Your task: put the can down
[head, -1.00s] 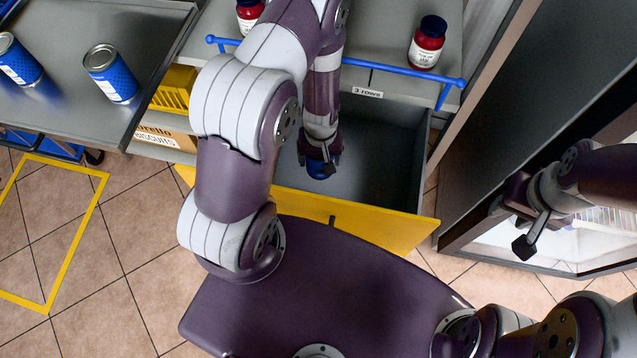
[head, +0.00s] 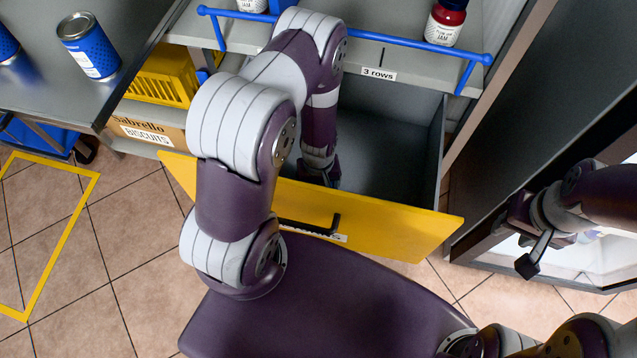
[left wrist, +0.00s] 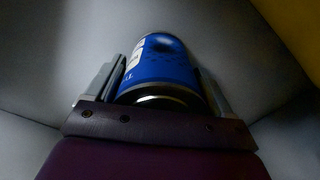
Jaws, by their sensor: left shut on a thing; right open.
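A blue can (left wrist: 163,65) is held between the fingers of my left gripper (left wrist: 165,85), which is shut on it in the left wrist view. Grey drawer surfaces surround it there. In the head view my left gripper (head: 318,176) reaches down inside the open grey drawer (head: 385,150), behind its yellow front (head: 400,232). The can is hidden in the head view. I cannot tell whether the can touches the drawer floor. My right gripper (head: 515,245) is open and empty at the right, away from the drawer.
Blue cans (head: 90,48) stand on the grey table at the upper left. A jam jar (head: 445,22) stands on the shelf above the drawer, behind a blue rail (head: 400,42). A yellow crate (head: 160,78) and a biscuits box (head: 150,132) sit left of the drawer.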

